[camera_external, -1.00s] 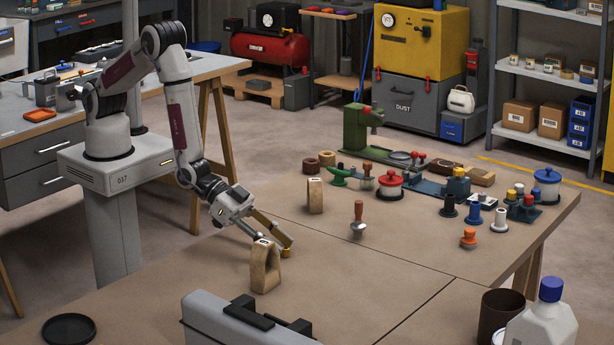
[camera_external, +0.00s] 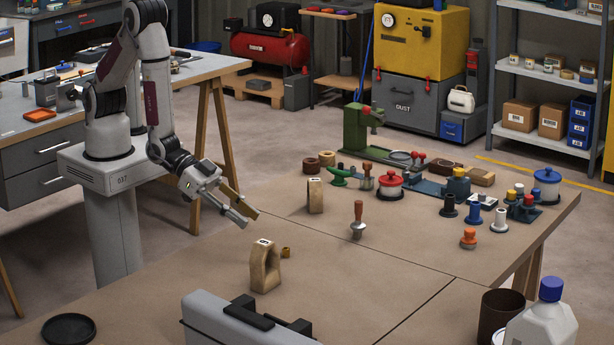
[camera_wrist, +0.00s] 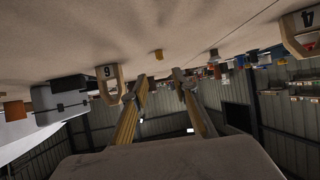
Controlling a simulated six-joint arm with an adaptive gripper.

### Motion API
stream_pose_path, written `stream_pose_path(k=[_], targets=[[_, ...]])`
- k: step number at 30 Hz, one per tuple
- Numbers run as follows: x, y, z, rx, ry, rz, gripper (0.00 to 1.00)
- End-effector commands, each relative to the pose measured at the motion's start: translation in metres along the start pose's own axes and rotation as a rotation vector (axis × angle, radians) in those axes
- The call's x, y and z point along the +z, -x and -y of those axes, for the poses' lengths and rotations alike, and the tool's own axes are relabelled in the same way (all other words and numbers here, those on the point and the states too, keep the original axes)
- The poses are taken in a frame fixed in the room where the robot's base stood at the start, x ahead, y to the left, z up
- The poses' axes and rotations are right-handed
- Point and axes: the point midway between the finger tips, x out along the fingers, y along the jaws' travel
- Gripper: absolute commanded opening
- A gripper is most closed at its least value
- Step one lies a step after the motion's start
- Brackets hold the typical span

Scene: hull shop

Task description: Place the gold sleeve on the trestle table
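The gold sleeve (camera_external: 286,252) is a small gold-coloured piece on the brown top of the trestle table (camera_external: 190,285). It stands just right of and behind the nearer wooden arch block (camera_external: 265,270). In the wrist view the sleeve (camera_wrist: 157,55) shows in the gap between my fingertips, but farther off. My gripper (camera_external: 246,219) is open and empty, up and to the left of the sleeve and apart from it. In the wrist view my gripper (camera_wrist: 159,80) shows its two fingers spread with nothing between them.
A second wooden block (camera_external: 315,197) and a wooden-handled tool (camera_external: 358,222) stand farther back. Several small parts, a red-lidded pot (camera_external: 389,188) and a green press (camera_external: 356,130) fill the far end. A grey case (camera_external: 235,325) lies at the front. The table's middle is clear.

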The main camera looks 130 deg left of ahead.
Motion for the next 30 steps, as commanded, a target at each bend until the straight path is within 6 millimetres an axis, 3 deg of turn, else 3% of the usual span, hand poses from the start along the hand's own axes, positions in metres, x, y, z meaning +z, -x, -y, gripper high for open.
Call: stream_pose_path(k=[21,30], targets=[[-0.001,0.004,0.000,0.001,0.001,0.000,0.28],[-0.019,0.016,-0.004,0.027,0.018,0.031,0.28]])
